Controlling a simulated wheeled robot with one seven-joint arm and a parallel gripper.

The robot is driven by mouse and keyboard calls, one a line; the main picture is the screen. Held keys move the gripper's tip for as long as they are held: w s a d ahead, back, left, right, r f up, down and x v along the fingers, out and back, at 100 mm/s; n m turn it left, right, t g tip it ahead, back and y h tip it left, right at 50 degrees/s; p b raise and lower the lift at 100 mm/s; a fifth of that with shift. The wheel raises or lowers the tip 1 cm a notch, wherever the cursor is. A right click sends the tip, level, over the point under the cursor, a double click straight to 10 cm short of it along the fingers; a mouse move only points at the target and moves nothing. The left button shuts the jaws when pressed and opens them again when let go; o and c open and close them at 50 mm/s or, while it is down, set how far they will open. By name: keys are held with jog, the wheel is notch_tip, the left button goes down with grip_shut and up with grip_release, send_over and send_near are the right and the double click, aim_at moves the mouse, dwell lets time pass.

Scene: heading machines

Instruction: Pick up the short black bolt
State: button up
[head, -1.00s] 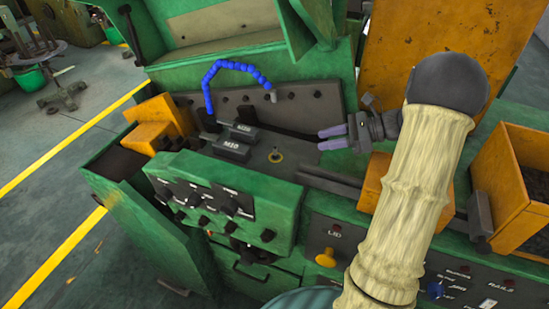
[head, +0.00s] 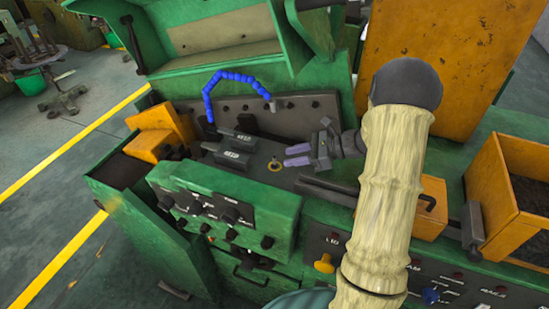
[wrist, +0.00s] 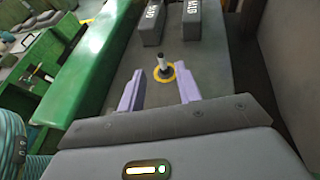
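A short dark bolt (wrist: 163,69) with a pale top stands upright inside a yellow ring (wrist: 179,83) on the grey machine bed. In the head view the bolt is tiny in the yellow ring (head: 274,168), just left of my gripper (head: 287,156). My gripper is open and empty, its two purple fingers apart and pointing toward the bolt. In the wrist view the bolt stands beyond the gap between the fingertips (wrist: 160,88). The fingers are not touching it.
Two dark labelled blocks, M10 (wrist: 153,22) and M16 (wrist: 191,20), stand behind the bolt. A blue hose (head: 235,78) arches over the bed. A green control panel (head: 226,205) is in front, and an orange bin (head: 492,178) is at right.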

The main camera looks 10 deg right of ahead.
aim_at(269, 166)
jog(key=shift+p+x, duration=0.3)
jog(key=shift+x, duration=1.2)
jog(key=shift+w+a+p, duration=0.15)
jog(key=shift+a+p, duration=0.15)
jog(key=shift+p, duration=0.1)
jog(key=p+x, duration=0.2)
jog(key=x, duration=0.2)
jog(key=shift+w+p, duration=0.15)
jog(key=shift+p, duration=0.25)
jog(key=shift+w+a+f, duration=0.1)
jog(key=shift+a+f, duration=0.1)
jog(key=shift+f, duration=0.05)
grip_shut()
